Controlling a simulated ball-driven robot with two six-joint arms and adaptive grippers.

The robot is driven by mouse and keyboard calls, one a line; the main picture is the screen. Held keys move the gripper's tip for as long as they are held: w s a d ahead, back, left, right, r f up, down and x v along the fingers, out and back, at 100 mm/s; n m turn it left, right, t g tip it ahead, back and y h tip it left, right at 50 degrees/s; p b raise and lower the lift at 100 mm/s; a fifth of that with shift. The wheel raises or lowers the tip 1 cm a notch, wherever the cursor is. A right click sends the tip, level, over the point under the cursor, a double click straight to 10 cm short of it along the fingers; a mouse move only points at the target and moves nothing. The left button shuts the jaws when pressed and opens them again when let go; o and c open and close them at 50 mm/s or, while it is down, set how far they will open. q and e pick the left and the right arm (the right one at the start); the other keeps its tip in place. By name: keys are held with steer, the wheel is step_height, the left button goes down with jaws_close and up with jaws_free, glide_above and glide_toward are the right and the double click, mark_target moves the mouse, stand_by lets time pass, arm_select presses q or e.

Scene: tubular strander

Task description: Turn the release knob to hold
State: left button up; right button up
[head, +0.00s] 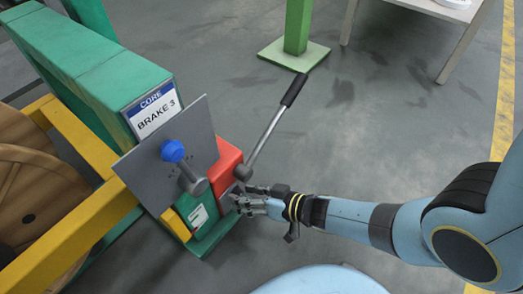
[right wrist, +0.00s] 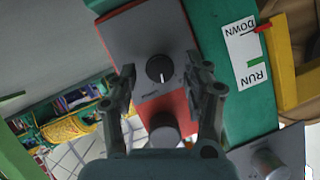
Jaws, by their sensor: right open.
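The release knob (right wrist: 160,68) is a small round black knob with a white pointer mark, on the grey face of a red-edged box (right wrist: 150,32). In the right wrist view its pointer slants toward the lower right. My right gripper (right wrist: 167,75) is open, with one finger to each side of the knob in that view. I cannot tell whether the fingers touch it. In the head view the right gripper (head: 241,200) is at the front of the red box (head: 226,160), and I cannot make out the knob there. My left gripper is not in view.
A long lever (head: 268,135) with a black grip rises from the red box, close above my right gripper. A blue-ball handle (head: 173,151) stands before a grey plate (head: 200,118). A green post (head: 297,30) stands behind. The floor to the right is clear.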

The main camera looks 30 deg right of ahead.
steer(key=shift+s, duration=0.1)
steer(key=v, duration=1.2)
steer(key=shift+a, duration=0.1)
